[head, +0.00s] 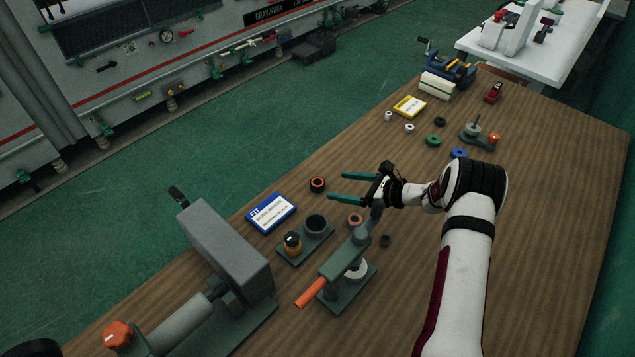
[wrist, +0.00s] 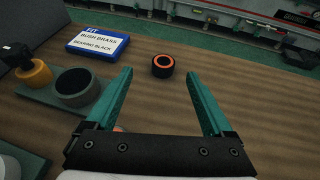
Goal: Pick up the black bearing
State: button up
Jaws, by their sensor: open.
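A black bearing with an orange-red ring on its face (head: 317,184) lies flat on the wooden table near its far-left edge. In the wrist view the bearing (wrist: 163,66) appears just beyond the fingertips, between their lines. My gripper (head: 337,187) is open and empty, its two green fingers spread to the right of the bearing and pointing towards it. The wrist view also shows the open fingers (wrist: 158,73), with nothing between them. I cannot tell the exact height of the fingertips above the table.
A blue-edged card (head: 270,212) reading "bush brass, bearing black" lies left of the bearing. A fixture with a dark cup (head: 316,224) and an orange-handled press (head: 335,275) stand nearer. Another black ring (head: 440,121) and a green ring (head: 433,140) lie further right.

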aim_at(320, 183)
jog(key=x, duration=0.5)
jog(key=f+x, duration=0.1)
jog(key=x, duration=0.2)
jog(key=shift+w+d, duration=0.2)
jog(key=shift+d, duration=0.15)
jog(key=shift+r, duration=0.1)
grip_shut()
